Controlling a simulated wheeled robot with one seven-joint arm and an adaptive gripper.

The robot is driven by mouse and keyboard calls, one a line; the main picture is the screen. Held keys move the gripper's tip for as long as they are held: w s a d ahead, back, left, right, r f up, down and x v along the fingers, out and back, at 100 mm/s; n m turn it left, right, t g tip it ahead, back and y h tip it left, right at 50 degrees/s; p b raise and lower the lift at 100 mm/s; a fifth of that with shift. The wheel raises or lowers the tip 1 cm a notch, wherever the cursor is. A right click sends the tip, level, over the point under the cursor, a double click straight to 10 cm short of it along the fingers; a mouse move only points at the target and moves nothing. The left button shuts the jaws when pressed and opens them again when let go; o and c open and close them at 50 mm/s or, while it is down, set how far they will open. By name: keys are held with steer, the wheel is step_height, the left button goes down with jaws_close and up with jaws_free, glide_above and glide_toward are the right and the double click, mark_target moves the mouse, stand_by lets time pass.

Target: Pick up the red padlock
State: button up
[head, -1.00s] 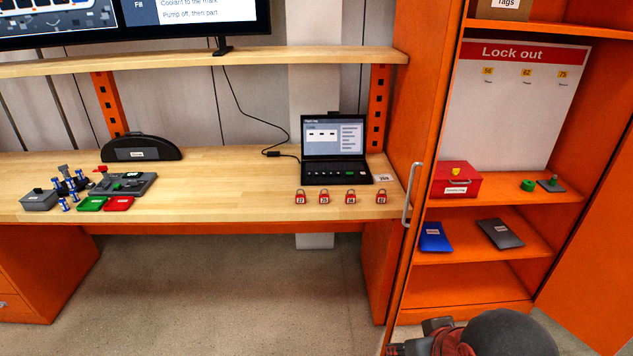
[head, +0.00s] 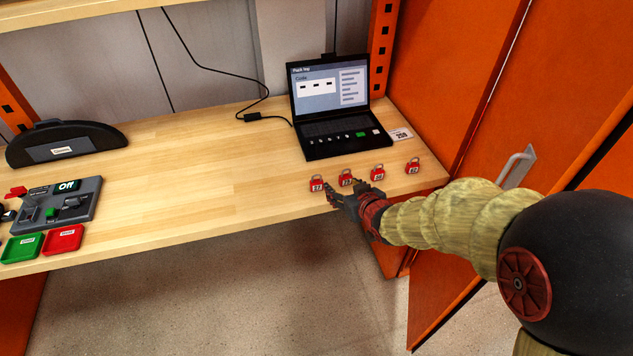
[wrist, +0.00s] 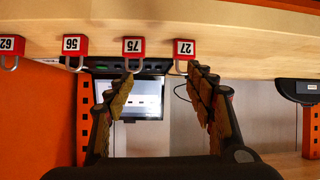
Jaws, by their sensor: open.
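A row of several small red padlocks with white number labels stands on the front right of the wooden bench. In the head view padlock 27 (head: 316,184) is leftmost, then padlock 75 (head: 346,178), padlock 56 (head: 377,171) and padlock 62 (head: 413,166). The wrist view is upside down; padlock 27 (wrist: 184,49) and padlock 75 (wrist: 134,47) are just past my fingertips, with padlock 56 (wrist: 75,45) further left. My gripper (head: 337,191) is open and empty at the bench's front edge, near padlocks 27 and 75. It also shows in the wrist view (wrist: 160,78).
An open laptop (head: 330,110) stands behind the padlocks, with a label card (head: 401,134) beside it. An orange cabinet with its door handle (head: 516,167) is right of the bench. A grey device (head: 70,205) and red tray (head: 63,239) are far left. The bench middle is clear.

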steer(key=y, duration=0.2)
glide_toward(318, 185)
steer(key=w+a+f, duration=0.1)
steer(key=f, duration=0.1)
steer(key=shift+w+a+f+n+b, duration=0.2)
steer(key=shift+w+a+n, duration=0.1)
steer(key=shift+w, duration=0.2)
steer(key=shift+w+a+f+n+b, duration=0.2)
steer(key=shift+w+a, duration=0.1)
steer(key=shift+w, duration=0.25)
steer(key=x, duration=0.1)
steer(key=b+x, duration=0.1)
steer(key=x, duration=0.3)
steer(key=shift+w+d+r+b, duration=0.15)
steer(key=shift+w+r+b, duration=0.15)
steer(key=shift+r+b, duration=0.1)
steer(key=c, duration=0.4)
steer(key=c, duration=0.9)
